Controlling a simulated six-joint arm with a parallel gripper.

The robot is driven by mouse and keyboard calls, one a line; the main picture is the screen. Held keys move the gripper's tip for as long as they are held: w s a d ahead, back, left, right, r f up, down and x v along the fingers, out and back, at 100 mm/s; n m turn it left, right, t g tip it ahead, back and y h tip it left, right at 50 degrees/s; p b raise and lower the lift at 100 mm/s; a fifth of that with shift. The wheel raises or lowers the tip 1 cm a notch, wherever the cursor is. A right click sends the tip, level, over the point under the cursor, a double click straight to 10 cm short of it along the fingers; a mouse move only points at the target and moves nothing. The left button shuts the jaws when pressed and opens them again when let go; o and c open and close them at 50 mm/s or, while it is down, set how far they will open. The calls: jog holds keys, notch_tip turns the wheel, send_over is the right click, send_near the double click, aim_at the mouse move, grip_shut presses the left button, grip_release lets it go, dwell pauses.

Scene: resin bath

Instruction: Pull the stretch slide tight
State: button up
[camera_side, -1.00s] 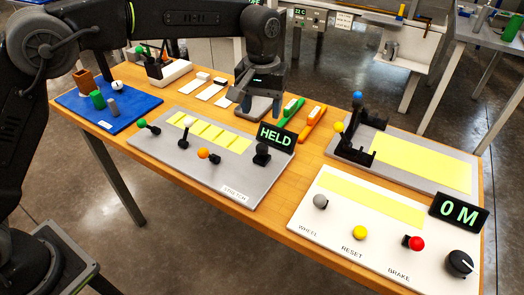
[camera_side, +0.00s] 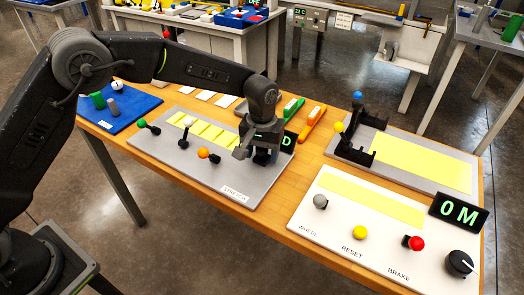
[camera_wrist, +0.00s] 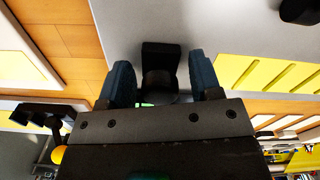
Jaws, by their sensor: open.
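The stretch slide is a small black knob (camera_side: 262,158) at the right end of the grey panel (camera_side: 170,160) labelled STRETCH. My gripper (camera_side: 257,152) is down over it, so the knob is mostly hidden in the side view. In the wrist view the black knob (camera_wrist: 160,50) stands between the tips of my two open blue-grey fingers (camera_wrist: 161,75). A gap shows on each side of it. The small display (camera_side: 288,142) behind my gripper is mostly covered; only a green "D" shows.
An orange-knobbed lever (camera_side: 204,154), a white one (camera_side: 188,122) and a green one (camera_side: 142,124) stand left on the same panel. A white control panel (camera_side: 330,235) lies to the right. Green (camera_side: 292,108) and orange (camera_side: 314,122) bars lie behind.

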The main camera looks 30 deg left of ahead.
aim_at(247, 179)
jog(key=c, duration=1)
jog(key=shift+s, duration=3.5)
jog(key=shift+c, duration=0.2)
jog(key=o, duration=1)
jog(key=shift+o, duration=0.2)
notch_tip(247, 179, up, 14)
